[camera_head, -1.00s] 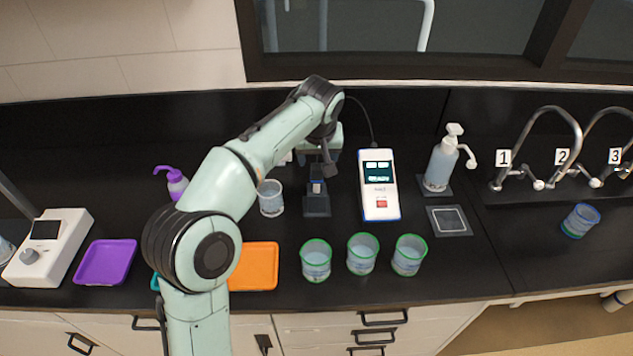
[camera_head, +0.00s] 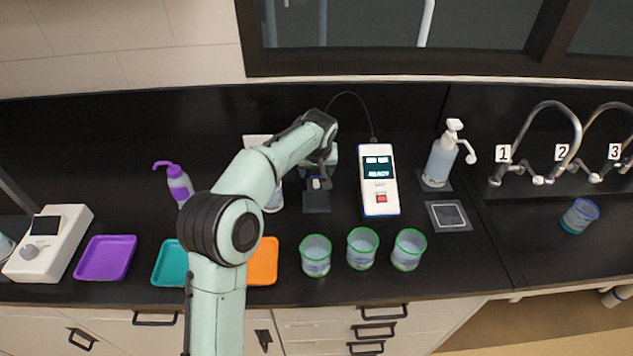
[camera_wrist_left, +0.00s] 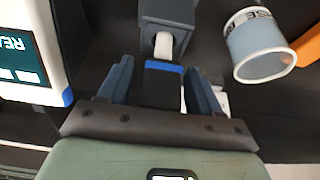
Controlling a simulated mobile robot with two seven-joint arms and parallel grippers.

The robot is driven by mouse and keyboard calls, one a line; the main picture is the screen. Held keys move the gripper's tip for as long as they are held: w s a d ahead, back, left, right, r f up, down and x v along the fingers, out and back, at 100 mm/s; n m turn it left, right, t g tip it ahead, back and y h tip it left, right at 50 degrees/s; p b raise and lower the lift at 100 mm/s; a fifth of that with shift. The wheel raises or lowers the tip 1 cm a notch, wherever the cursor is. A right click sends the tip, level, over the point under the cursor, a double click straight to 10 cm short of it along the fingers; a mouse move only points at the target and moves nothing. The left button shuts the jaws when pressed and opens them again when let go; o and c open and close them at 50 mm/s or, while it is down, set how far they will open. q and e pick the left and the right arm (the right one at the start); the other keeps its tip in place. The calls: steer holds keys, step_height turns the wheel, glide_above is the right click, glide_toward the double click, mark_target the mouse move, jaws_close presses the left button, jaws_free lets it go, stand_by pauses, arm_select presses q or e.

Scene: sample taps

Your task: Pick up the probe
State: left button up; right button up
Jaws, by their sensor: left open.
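The probe (camera_wrist_left: 163,88) is dark with a blue band and a white stem. Its stem meets a dark holder (camera_wrist_left: 168,14) at the top of the left wrist view. The holder (camera_head: 317,203) stands on the counter left of the meter in the head view, where my wrist mostly hides the probe. My left gripper (camera_wrist_left: 160,80) is open, with one finger on each side of the probe and a visible gap to each. In the head view the left gripper (camera_head: 321,180) is over the holder. My right gripper is not in view.
A white meter (camera_head: 379,205) reading "READY" stands close right of the holder, with a cable behind it. A "RINSE" beaker (camera_wrist_left: 262,55) stands close on the other side. Green-rimmed cups (camera_head: 362,250) stand in front. A pump bottle (camera_head: 440,163) is farther right.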

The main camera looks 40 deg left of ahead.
arm_select(q)
steer(key=c, duration=1)
steer(key=shift+r, duration=0.2)
